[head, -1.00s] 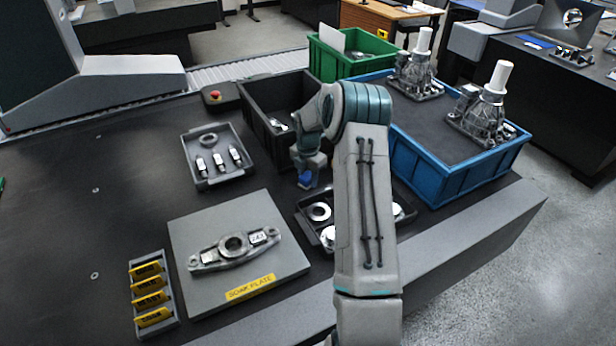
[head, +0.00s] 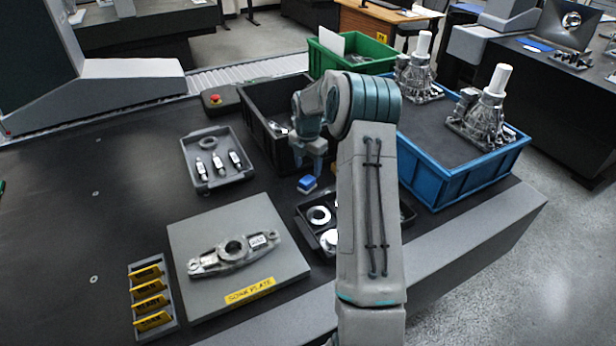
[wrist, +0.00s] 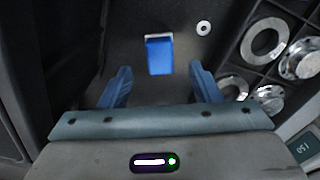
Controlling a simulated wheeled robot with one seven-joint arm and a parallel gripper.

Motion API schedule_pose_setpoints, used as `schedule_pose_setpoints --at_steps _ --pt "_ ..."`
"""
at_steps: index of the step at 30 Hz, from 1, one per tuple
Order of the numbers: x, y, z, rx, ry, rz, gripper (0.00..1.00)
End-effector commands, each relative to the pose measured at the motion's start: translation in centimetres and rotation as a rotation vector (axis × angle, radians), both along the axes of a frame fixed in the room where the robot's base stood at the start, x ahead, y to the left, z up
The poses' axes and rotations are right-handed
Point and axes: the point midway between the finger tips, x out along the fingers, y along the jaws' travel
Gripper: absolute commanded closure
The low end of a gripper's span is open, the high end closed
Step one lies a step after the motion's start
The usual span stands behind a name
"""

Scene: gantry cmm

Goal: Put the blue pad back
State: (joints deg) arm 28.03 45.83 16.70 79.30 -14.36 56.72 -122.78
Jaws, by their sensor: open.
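The small blue pad (head: 308,183) lies on the dark table, between the black bin and the black compartment tray (head: 298,212). In the wrist view the blue pad (wrist: 159,57) shows a white strip along its far edge, and bare dark surface surrounds it. My gripper (head: 313,167) is above the pad with a visible gap. In the wrist view my gripper (wrist: 161,84) is open, its two blue fingers spread with nothing between them. The pad appears ahead of the fingertips, roughly centred between them.
The black bin (head: 255,120) stands left of my gripper. The compartment tray holds metal rings and parts. A small washer (wrist: 203,28) lies near the pad. The grey soak plate (head: 190,240) carries a metal part. A blue crate (head: 440,186) stands right.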

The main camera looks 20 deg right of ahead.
Motion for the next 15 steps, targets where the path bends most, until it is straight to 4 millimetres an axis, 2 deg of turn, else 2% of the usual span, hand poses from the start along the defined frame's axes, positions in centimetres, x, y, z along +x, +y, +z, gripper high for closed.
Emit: schedule_pose_setpoints --at_steps 1,4,11,15 --pt "0.1 0.0 1.2 -0.001 -0.004 -0.001 0.43" --pt "0.0 0.0 3.1 0.000 -0.003 -0.001 0.43" --pt "-0.1 0.1 5.4 0.000 -0.001 -0.005 0.43" --pt "-0.9 1.6 7.3 -0.014 -0.008 -0.077 0.43"
